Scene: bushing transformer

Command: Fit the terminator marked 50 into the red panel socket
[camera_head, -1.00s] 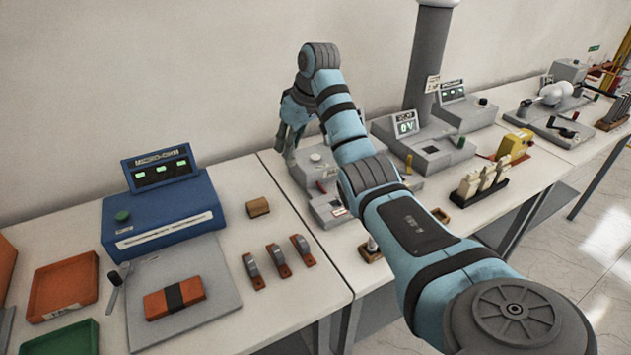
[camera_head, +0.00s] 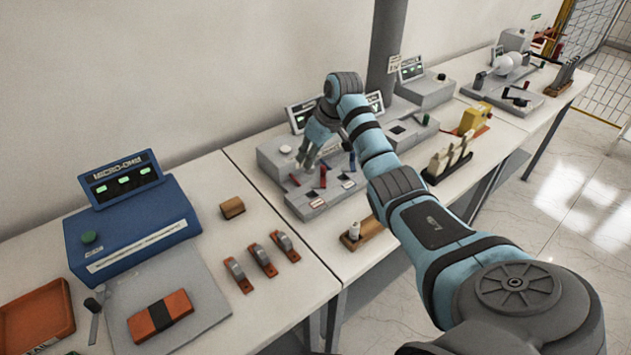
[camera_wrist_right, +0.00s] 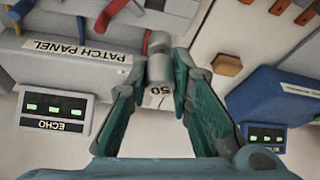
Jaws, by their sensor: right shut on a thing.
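My right gripper (camera_head: 307,158) is over the grey patch panel (camera_head: 345,187) in the head view. In the right wrist view its fingers are shut on a grey metal cylinder, the terminator (camera_wrist_right: 159,62), with a white tag reading 50. The terminator appears held clear of the panel face. The panel also shows upper left in the wrist view (camera_wrist_right: 40,72). A red part (camera_wrist_right: 82,10) and a blue part (camera_wrist_right: 114,22) stick out of the panel; I cannot tell which is the socket. Red parts also show in the head view (camera_head: 323,177). My left gripper is not in view.
A blue micro-ohm meter (camera_head: 130,220) stands left. Three orange-and-grey clips (camera_head: 262,260) and a wooden block (camera_head: 232,208) lie on the near bench. A wooden holder (camera_head: 362,234) with a white-topped item is in front of the panel. A grey column (camera_head: 387,50) stands behind.

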